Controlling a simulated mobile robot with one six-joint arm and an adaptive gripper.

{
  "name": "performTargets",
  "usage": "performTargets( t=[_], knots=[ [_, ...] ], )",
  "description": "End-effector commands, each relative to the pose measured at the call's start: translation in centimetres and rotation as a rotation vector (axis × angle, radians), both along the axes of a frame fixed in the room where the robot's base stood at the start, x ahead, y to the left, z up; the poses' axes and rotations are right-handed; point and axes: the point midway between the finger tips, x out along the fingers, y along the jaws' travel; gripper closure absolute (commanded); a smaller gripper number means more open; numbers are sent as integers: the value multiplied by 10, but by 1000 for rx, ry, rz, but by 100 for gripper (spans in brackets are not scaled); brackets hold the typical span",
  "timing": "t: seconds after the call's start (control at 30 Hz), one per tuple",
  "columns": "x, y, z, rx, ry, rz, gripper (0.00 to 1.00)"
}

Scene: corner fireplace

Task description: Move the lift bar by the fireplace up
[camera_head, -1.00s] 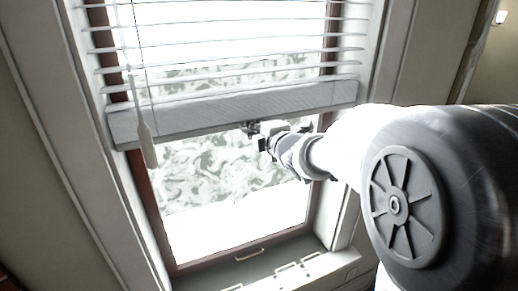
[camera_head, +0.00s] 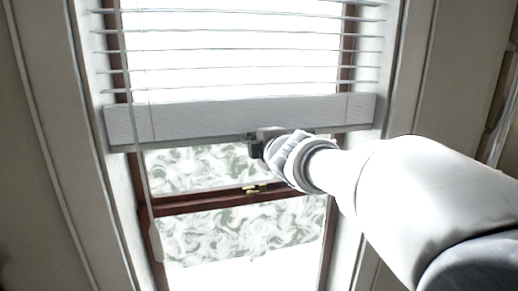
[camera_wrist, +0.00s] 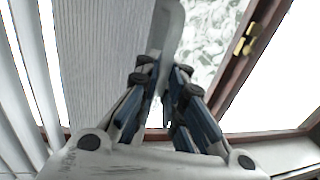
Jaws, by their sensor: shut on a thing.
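The lift bar (camera_head: 200,120) is the wide grey-white bottom rail of the window blind. It hangs nearly level across the upper part of the window in the head view. My gripper (camera_head: 256,142) is shut on its lower edge, a little right of its middle. In the wrist view the bar's ribbed face (camera_wrist: 105,45) rises on the left, and the fingers of my gripper (camera_wrist: 165,80) close around its edge. The exact finger contact is partly hidden by the finger links.
White blind slats (camera_head: 240,55) hang above the bar. A pull cord with a pale tassel (camera_head: 155,242) hangs at the left. A brown window rail with a brass latch (camera_head: 255,188) lies below the bar. The window frame's right side (camera_head: 400,90) stands beside my arm.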

Motion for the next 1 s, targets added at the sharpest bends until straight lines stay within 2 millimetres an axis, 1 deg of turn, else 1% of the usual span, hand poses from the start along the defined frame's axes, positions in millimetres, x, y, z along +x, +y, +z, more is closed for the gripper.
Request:
performTargets(
  t=[0.03,0.1,0.43,0.47,0.6,1.0],
  knots=[
    [0,1,5,1,-3,0,100],
    [0,2,7,1,-4,-1,100],
    [0,2,10,2,-9,-1,100],
    [0,2,10,2,-10,-1,91],
    [0,2,10,2,-10,0,83],
    [-1,2,7,1,-4,-1,83]
  ],
)
